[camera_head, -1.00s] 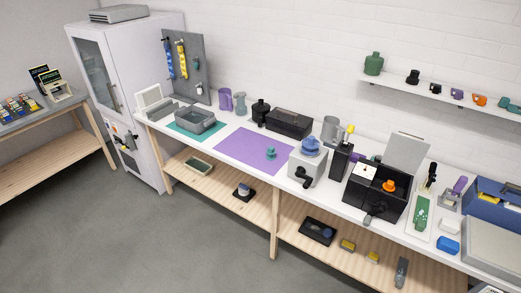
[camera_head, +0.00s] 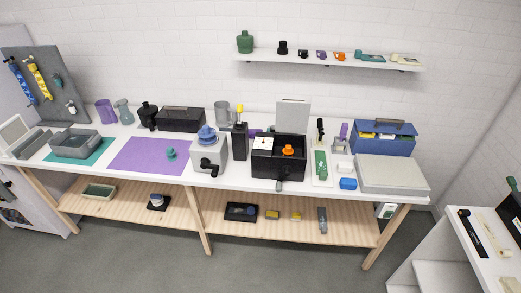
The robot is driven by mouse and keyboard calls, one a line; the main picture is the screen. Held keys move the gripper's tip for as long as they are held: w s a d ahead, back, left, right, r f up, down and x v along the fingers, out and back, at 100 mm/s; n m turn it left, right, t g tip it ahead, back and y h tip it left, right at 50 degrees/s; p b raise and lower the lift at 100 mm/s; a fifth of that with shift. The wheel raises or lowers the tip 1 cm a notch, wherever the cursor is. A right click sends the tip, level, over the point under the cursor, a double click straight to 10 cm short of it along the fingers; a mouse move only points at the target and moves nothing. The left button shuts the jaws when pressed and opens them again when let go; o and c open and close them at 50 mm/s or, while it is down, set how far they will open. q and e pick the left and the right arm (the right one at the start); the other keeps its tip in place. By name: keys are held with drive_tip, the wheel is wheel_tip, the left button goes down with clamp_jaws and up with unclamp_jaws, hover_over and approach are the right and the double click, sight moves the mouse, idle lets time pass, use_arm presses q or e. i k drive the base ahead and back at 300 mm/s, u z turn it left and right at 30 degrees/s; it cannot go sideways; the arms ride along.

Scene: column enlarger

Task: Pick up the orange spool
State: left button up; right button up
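A small orange spool-like piece (camera_head: 288,149) sits in the black open box (camera_head: 262,171) on the white workbench, right of the middle. It looks like the orange spool, but its details are too small to be sure. Another small orange item (camera_head: 340,56) stands on the wall shelf; its exact shape is unclear. Neither of my grippers shows in the head view.
A grey machine with a blue top (camera_head: 208,152) and a dark upright holder (camera_head: 239,142) stand left of the box. A green board (camera_head: 320,164) and a blue case (camera_head: 383,138) stand to its right. The purple mat (camera_head: 140,155) is mostly clear.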

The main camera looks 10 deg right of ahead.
sight(288, 151)
drive_tip(key=u, duration=0.1)
drive_tip(key=k, duration=0.5)
drive_tip(key=z, duration=0.95)
drive_tip(key=i, duration=0.85)
drive_tip(key=z, duration=0.35)
drive_tip(key=i, duration=0.95)
drive_tip(key=u, duration=0.3)
